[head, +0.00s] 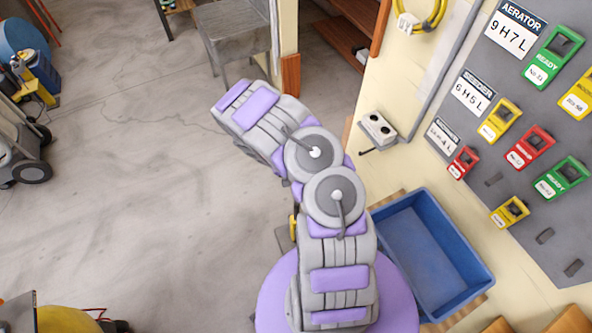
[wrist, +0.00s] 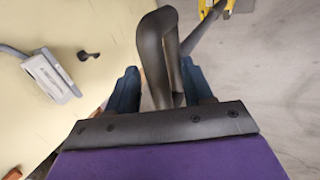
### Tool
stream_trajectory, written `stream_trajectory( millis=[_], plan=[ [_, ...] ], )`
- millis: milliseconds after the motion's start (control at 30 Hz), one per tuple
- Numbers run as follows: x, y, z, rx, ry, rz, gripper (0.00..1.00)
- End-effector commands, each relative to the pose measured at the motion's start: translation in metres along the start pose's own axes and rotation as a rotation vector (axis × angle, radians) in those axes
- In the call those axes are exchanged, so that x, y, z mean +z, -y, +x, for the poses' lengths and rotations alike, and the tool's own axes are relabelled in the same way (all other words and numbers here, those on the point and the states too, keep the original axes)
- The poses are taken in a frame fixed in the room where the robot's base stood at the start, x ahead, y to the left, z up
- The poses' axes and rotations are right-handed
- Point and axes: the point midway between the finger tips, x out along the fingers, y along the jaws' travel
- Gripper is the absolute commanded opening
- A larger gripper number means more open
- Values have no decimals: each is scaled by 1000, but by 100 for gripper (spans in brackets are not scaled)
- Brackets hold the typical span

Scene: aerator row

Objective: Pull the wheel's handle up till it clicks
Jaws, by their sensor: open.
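In the wrist view my gripper (wrist: 159,72) is open, with a blue finger on each side of a thick, dark grey, curved piece. This piece looks like the wheel's handle (wrist: 154,48); it stands between the fingers, and its lower part is hidden by my gripper's dark front edge. I cannot tell whether either finger touches it. A thinner grey bar (wrist: 203,30) slants away to its upper right. The whole wheel does not show clearly in either view. In the head view my arm covers my gripper and the handle.
A blue bin (head: 428,245) stands right of my arm. A grey board (head: 510,130) carries coloured tags. The concrete floor (head: 130,140) at left is mostly clear.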

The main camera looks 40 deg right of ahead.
Motion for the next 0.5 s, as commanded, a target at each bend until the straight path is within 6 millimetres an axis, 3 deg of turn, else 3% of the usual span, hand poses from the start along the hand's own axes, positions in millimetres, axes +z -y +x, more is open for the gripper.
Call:
stream_trajectory(
  millis=[500],
  plan=[
    [0,-1,-46,0,-1,-1,51]
  ],
)
